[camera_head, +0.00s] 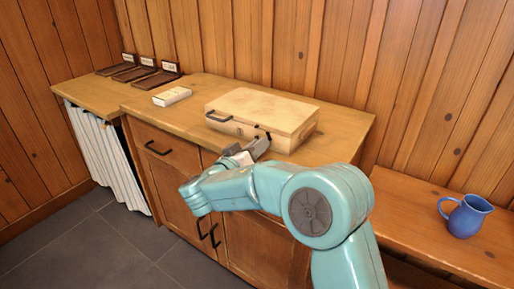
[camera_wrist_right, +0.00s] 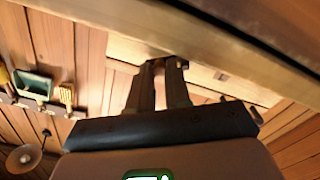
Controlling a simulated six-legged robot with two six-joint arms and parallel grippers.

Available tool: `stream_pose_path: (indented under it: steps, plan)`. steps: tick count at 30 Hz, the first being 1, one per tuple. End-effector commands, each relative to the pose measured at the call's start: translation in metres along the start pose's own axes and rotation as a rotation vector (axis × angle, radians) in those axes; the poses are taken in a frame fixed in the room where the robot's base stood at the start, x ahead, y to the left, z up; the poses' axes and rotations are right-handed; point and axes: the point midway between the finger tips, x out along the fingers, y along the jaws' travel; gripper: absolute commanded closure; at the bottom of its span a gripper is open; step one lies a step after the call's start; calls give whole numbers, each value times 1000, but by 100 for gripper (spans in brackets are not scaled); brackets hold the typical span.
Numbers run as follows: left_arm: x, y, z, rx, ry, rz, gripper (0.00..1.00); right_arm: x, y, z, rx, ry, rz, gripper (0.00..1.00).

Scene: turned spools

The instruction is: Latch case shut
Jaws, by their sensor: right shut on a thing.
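The case (camera_head: 262,110) is a cream box with its lid down, standing on the wooden cabinet top. A dark handle (camera_head: 218,117) is at the left of its front. My right gripper (camera_head: 262,143) reaches the case's front from below and is shut on a small dark latch there, which the fingers mostly hide. In the right wrist view, the two fingers (camera_wrist_right: 172,64) meet against the pale case front (camera_wrist_right: 130,42). Whether the latch is fastened cannot be told. My left gripper is not in view.
A small white box (camera_head: 172,96) lies left of the case on the cabinet top (camera_head: 150,108). Several dark trays with labels (camera_head: 155,80) stand at the far left. A blue jug (camera_head: 466,216) stands on the lower bench at right. The counter between white box and case is clear.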

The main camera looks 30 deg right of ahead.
Motion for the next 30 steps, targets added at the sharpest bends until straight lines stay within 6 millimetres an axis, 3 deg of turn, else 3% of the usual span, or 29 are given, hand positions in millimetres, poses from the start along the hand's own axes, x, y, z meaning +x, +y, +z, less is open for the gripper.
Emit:
stream_pose_path:
  steps: [13, 30]
  plan:
    - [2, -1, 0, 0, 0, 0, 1, -1, 2, -11, -353, 0, -2, 100]
    - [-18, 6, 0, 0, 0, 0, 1, -1, -2, -28, -850, 1, -2, 100]
